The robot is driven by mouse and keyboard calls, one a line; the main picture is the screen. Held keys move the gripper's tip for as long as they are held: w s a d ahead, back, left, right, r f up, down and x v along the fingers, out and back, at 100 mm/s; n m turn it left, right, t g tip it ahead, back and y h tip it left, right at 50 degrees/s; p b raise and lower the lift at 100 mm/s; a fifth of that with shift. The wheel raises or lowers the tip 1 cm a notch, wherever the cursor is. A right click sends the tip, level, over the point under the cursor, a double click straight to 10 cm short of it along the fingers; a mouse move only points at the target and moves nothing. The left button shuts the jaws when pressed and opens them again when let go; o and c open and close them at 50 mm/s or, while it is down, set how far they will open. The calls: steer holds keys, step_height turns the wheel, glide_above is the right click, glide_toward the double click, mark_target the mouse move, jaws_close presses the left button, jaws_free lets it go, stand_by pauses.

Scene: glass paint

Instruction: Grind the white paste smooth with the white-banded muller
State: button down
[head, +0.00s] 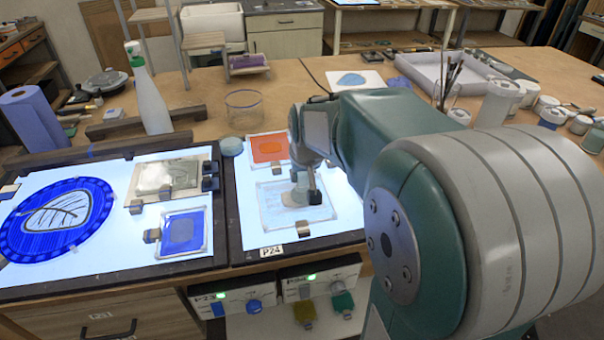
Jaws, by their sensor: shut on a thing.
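My gripper (305,186) is low over a glass slab (328,214) on the right light panel. It is shut on a small pale muller (296,197), which stands about upright on the slab. The gripper hides the muller's upper part, and I cannot make out its white band. The white paste (276,204) shows as a pale, thin smear on the slab around the muller's foot. I cannot tell how smooth it is.
An orange-red slab (268,148) lies just behind. On the left panel are a blue slab (184,232), a grey-beige slab (163,176) and a round blue leaf panel (58,219). A spray bottle (147,95) and glass dish (244,107) stand behind.

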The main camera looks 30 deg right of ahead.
steer(key=shift+f, duration=0.2)
steer(key=shift+w, duration=0.15)
